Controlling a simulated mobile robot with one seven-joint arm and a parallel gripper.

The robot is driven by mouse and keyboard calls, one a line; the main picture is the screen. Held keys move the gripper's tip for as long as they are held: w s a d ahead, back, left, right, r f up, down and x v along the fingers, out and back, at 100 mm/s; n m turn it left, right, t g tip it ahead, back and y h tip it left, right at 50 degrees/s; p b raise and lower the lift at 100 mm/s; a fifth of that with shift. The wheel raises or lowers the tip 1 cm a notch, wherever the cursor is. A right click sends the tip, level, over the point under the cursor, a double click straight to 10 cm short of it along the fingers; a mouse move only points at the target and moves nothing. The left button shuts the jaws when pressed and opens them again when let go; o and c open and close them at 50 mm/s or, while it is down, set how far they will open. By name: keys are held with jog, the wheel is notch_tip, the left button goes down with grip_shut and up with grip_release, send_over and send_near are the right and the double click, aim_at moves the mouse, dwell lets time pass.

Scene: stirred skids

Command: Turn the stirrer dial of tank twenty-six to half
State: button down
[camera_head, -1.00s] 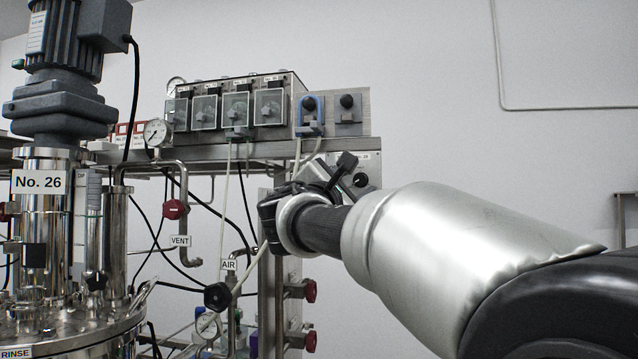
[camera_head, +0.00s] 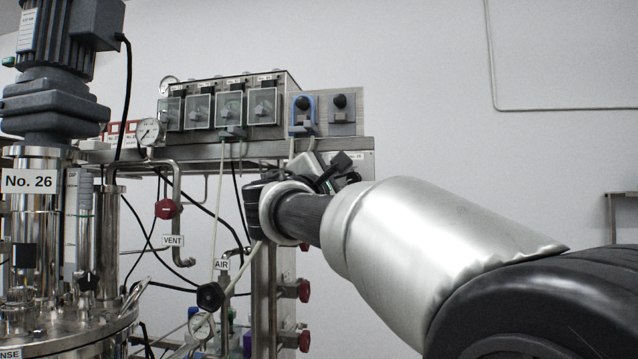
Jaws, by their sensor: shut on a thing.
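Tank twenty-six stands at the left, with a "No. 26" label (camera_head: 29,181) and a grey stirrer motor (camera_head: 55,95) on top. My gripper (camera_head: 338,164) is in front of a small steel plate (camera_head: 364,160) below the shelf, right of the post. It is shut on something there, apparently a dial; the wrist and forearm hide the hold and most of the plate. I cannot read the dial's setting or the plate's small label.
Red valve handles (camera_head: 303,290), hoses, a "VENT" tag (camera_head: 173,241) and an "AIR" tag (camera_head: 221,264) crowd the area below.

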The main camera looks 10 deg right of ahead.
jog(key=m, duration=0.2)
jog(key=m+g, duration=0.1)
jog(key=m, duration=0.1)
jog(key=m+g+p, duration=0.1)
jog(key=m, duration=0.1)
jog(key=shift+a+r+m, duration=0.1)
jog(key=shift+r+m, duration=0.2)
jog(key=shift+m, duration=0.1)
jog(key=m, duration=0.2)
jog(key=m+g+y+p, duration=0.1)
jog(key=m+y, duration=0.1)
jog(key=m, duration=0.1)
jog(key=shift+r+m+g+p, duration=0.25)
jog(key=shift+m+g+p, duration=0.05)
jog(key=m+y, duration=0.2)
jog(key=m, duration=0.1)
jog(key=shift+d+r, duration=0.1)
jog(key=shift+d, duration=0.1)
jog(key=shift+s+d+m+y, duration=0.1)
jog(key=shift+m+y, duration=0.7)
jog(key=shift+m, duration=0.8)
jog(key=c, duration=1.6)
grip_release()
jog(key=shift+o, duration=0.2)
jog(key=shift+r, duration=0.1)
